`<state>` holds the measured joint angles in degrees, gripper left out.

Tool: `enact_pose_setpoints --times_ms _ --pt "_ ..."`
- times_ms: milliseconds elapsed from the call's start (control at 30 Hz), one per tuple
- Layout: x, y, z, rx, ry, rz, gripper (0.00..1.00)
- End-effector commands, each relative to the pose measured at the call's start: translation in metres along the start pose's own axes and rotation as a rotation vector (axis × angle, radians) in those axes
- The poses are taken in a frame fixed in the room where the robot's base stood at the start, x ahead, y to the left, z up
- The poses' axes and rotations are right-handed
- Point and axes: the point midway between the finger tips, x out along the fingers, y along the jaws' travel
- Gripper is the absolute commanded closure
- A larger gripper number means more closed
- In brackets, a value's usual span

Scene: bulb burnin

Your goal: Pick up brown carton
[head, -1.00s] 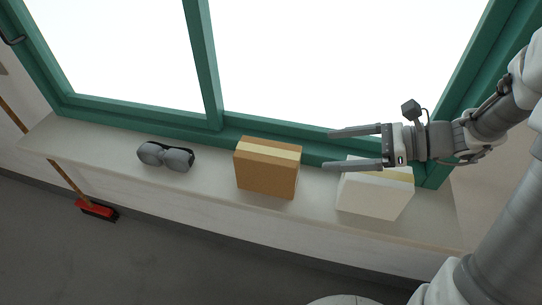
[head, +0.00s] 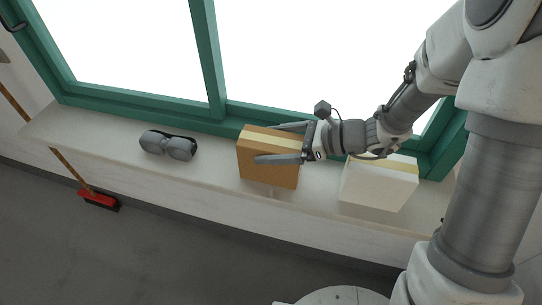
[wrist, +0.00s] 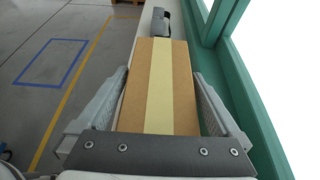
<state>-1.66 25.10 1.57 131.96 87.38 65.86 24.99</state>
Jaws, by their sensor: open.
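The brown carton (head: 263,172) stands upright on the window sill, with a pale tape strip along its top. In the wrist view the carton (wrist: 137,88) lies between the two fingers, its top facing the camera. My gripper (head: 282,142) is open, with one finger on the window side and one on the room side of the carton. In the wrist view my gripper (wrist: 160,100) has a finger along each side. I cannot tell whether either finger touches the carton.
A white carton (head: 376,186) stands on the sill (head: 216,157) to the right, under my arm. Dark goggles (head: 168,145) lie to the left. The green window frame (head: 215,65) rises close behind. A red broom (head: 98,200) is on the floor.

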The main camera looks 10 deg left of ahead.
Motion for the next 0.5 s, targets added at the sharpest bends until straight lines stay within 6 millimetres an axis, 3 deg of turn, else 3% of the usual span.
enact_pose_setpoints --times_ms 333,500 --pt "0.0092 -0.0002 0.0000 0.000 0.000 -0.001 0.02" --pt "0.0090 -0.0001 0.0000 0.000 0.000 -0.001 0.32"
